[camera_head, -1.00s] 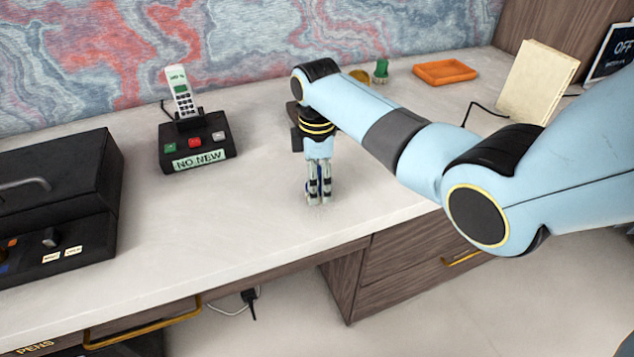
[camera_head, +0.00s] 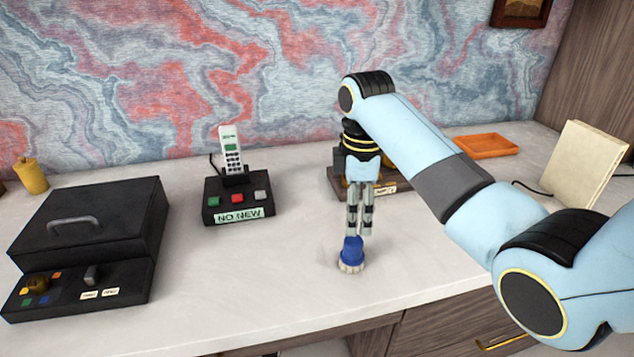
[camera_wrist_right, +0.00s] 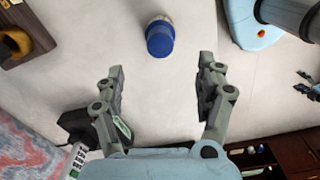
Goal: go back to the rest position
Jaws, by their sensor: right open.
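My right gripper (camera_head: 359,232) hangs fingers down above the white desk top (camera_head: 255,275). In the right wrist view its two fingers (camera_wrist_right: 160,72) are spread apart with nothing between them. A small blue and white object (camera_head: 351,254) stands on the desk below the fingertips. In the right wrist view this blue-capped object (camera_wrist_right: 160,38) lies beyond the fingertips, apart from them. My left gripper is not in the head view.
A phone on a black base (camera_head: 238,205) stands left of my right gripper. A black box (camera_head: 90,235) is at the far left. Behind the gripper is a dark stand (camera_head: 333,178). An orange tray (camera_head: 486,146) and a cream book-like object (camera_head: 584,165) are at the back right.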

